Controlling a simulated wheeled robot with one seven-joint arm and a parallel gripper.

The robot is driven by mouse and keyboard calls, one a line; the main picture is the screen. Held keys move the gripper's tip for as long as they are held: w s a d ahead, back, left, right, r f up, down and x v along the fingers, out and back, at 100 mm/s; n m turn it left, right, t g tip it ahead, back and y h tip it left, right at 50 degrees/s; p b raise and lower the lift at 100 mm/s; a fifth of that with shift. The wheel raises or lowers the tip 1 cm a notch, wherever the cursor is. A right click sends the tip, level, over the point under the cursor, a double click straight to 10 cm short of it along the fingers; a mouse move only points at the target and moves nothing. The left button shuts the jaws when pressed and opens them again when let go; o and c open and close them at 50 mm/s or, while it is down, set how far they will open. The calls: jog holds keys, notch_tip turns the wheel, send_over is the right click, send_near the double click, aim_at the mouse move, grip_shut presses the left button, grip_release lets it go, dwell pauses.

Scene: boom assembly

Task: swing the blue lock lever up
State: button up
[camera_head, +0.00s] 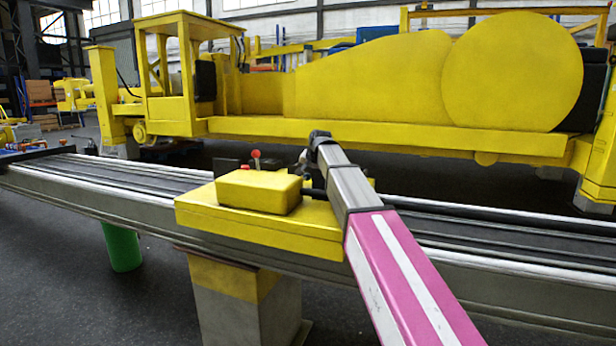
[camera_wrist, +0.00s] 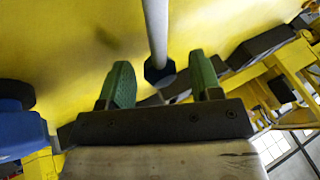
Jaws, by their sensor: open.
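In the wrist view my gripper (camera_wrist: 160,66) is open, with its two green fingers apart. A light grey rod (camera_wrist: 155,28) with a dark bluish faceted end (camera_wrist: 159,73) comes down from the top edge, and its end lies between the fingertips in the picture. I see no contact with either finger; the depth between them is unclear. I cannot tell for sure whether this rod is the blue lock lever. A blue part (camera_wrist: 20,130) is at the left edge, outside the fingers. In the head view my arm hides the gripper's work area, and no blue lever is distinct.
In the head view a yellow block (camera_head: 258,191) sits on a yellow plate (camera_head: 240,225) on the long grey rail (camera_head: 100,190), close beside my arm. A red-knobbed lever (camera_head: 256,156) stands behind it. A large yellow machine (camera_head: 360,80) fills the back. A green cylinder (camera_head: 121,247) stands below.

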grip_shut()
jog(key=shift+s+r+t, duration=0.3)
jog(key=shift+r+t, duration=0.35)
jog(key=shift+t, duration=0.15)
jog(key=shift+a+r+n+t+h, duration=0.1)
jog(key=shift+r+n+t+h, duration=0.25)
jog(key=shift+r+t, duration=0.35)
